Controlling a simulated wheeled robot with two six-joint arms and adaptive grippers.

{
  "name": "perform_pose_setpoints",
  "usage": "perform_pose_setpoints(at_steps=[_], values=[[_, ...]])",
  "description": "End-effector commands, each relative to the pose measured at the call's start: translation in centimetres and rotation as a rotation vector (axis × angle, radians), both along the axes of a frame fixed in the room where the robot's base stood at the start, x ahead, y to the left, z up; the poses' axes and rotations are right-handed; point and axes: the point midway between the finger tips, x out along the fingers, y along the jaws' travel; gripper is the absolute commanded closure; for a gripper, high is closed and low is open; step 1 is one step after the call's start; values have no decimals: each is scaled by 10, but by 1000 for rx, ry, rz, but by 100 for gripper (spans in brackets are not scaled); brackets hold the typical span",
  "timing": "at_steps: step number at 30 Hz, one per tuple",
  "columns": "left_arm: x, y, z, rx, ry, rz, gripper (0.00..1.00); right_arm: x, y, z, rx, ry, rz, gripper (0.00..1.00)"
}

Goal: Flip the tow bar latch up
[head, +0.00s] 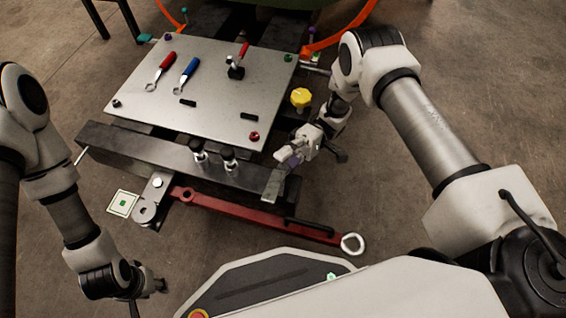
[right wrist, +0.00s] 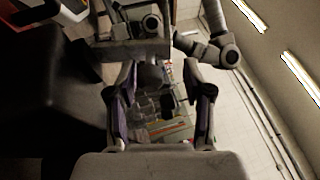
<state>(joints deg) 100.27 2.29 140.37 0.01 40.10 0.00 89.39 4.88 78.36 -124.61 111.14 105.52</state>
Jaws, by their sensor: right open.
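A red tow bar (head: 255,214) lies low in front of the cart, with a pale ring (head: 352,243) at its right end. A dark bar (head: 308,228) lies along its right part. A grey metal bracket with a round eye (head: 147,211) is at its left end. I cannot tell for sure which part is the latch. My right gripper (head: 285,157) is above the right end of the black beam, close to an upright grey plate (head: 272,186), apart from the tow bar. The right wrist view shows it open (right wrist: 162,112). My left gripper (head: 137,304) hangs low at the left; its fingers are unclear.
A black beam (head: 130,143) runs along the cart's front. Above it, a metal plate (head: 205,110) carries a red wrench (head: 161,69), a blue wrench (head: 187,73) and small parts. A yellow knob (head: 300,97) stands to its right. A marker square (head: 123,203) is at the left.

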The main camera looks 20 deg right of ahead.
Motion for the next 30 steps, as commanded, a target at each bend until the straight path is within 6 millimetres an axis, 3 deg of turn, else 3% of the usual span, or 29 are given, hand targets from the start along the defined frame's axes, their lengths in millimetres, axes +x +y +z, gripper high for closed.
perform_pose_setpoints(at_steps=[4,6,10,14,20,21,28,30], values=[[0,0,0,0,0,0,60,1,0,34,2,-2,-1,49],[0,0,0,0,0,0,60,2,0,53,5,-2,-2,29],[0,0,1,0,0,0,60,3,-1,80,6,-2,-5,28],[0,0,3,0,0,0,60,4,-1,94,6,-4,-9,28],[0,0,4,0,0,0,60,5,-1,96,5,-8,-10,28],[0,0,5,0,0,0,60,-1,10,46,-177,-82,-30,28],[0,0,0,0,0,0,60,5,1,43,-176,-84,-29,31],[0,0,-2,0,0,0,60,7,-4,42,-176,-81,-29,46]])
